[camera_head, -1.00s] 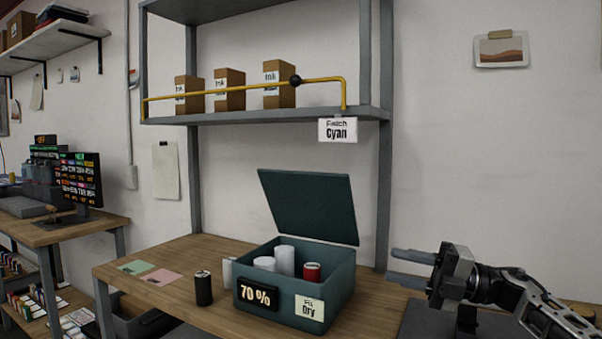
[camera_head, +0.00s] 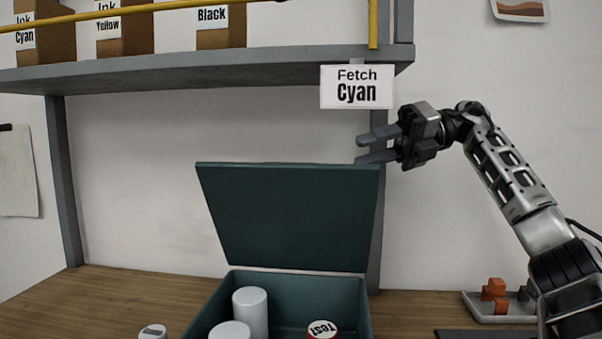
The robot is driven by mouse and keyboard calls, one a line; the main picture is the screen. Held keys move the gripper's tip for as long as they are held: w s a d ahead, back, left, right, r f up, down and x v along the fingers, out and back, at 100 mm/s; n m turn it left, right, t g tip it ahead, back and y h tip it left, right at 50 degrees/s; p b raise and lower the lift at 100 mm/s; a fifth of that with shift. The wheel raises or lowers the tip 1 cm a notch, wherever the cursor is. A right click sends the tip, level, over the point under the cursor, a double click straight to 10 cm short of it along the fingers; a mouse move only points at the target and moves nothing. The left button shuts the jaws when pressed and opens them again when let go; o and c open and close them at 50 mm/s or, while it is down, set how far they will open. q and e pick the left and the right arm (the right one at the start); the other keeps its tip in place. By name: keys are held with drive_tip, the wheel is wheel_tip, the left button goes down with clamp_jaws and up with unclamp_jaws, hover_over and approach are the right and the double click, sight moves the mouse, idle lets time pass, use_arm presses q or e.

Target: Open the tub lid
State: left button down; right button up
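The tub (camera_head: 345,290) is dark teal and stands on the wooden bench, cut off by the bottom of the view. Its lid (camera_head: 290,215) is raised and leans back behind the tub. My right gripper (camera_head: 360,149) is raised just above the lid's top right corner in the picture. Its two fingers are apart with nothing between them. I cannot tell whether it touches the lid. My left gripper is out of view.
A shelf (camera_head: 200,68) with ink boxes (camera_head: 222,26) and a yellow rail (camera_head: 374,25) is above. A "Fetch Cyan" sign (camera_head: 356,87) hangs from it near my gripper. A grey tray (camera_head: 470,303) with orange blocks sits at right. Bench (camera_head: 110,300) at left is mostly clear.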

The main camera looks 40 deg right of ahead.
sight(305, 167)
drive_tip(key=p+x, duration=0.1)
drive_tip(key=x, duration=1)
drive_tip(key=shift+w+a, duration=0.1)
drive_tip(key=shift+w, duration=0.2)
clamp_jaws()
